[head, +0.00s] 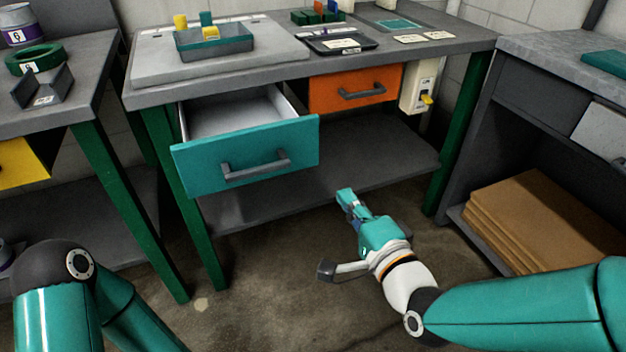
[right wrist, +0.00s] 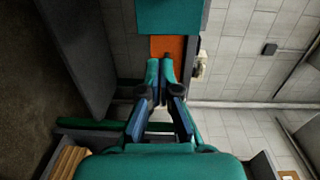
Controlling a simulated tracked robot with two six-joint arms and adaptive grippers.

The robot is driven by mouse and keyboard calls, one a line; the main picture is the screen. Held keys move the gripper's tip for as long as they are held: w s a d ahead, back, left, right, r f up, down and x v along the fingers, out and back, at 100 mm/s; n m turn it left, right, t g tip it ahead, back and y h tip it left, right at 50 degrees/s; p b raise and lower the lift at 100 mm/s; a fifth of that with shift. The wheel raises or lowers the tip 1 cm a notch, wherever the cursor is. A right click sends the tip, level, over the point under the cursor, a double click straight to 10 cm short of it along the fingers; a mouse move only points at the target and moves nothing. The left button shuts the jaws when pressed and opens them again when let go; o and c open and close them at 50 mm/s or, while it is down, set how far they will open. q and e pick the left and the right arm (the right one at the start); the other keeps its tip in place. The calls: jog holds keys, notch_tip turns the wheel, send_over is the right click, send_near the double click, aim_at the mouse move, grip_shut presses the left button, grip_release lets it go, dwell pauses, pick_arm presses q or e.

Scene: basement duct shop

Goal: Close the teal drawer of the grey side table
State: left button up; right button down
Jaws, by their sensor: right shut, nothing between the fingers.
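The teal drawer (head: 243,158) is pulled well out of the grey side table (head: 290,72), at the left below its top. Its pale inside shows empty where I can see it, and a dark bar handle (head: 255,166) is on its front. My right gripper (head: 345,195) is shut and empty, in front of the table, lower and to the right of the drawer front, apart from it. In the right wrist view the shut fingers (right wrist: 159,75) point toward a teal panel (right wrist: 168,17) and an orange one. My left gripper is not in view; only my left arm shows.
An orange drawer (head: 355,88) is shut to the right of the teal one. A switch box (head: 420,84) with a yellow lever is beside it. A tray (head: 214,42) and several small items stand on top. Cardboard sheets (head: 545,218) lie on the right-hand bench's shelf.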

send_near(311, 145)
jog(key=x, duration=0.7)
jog(key=shift+f, duration=0.1)
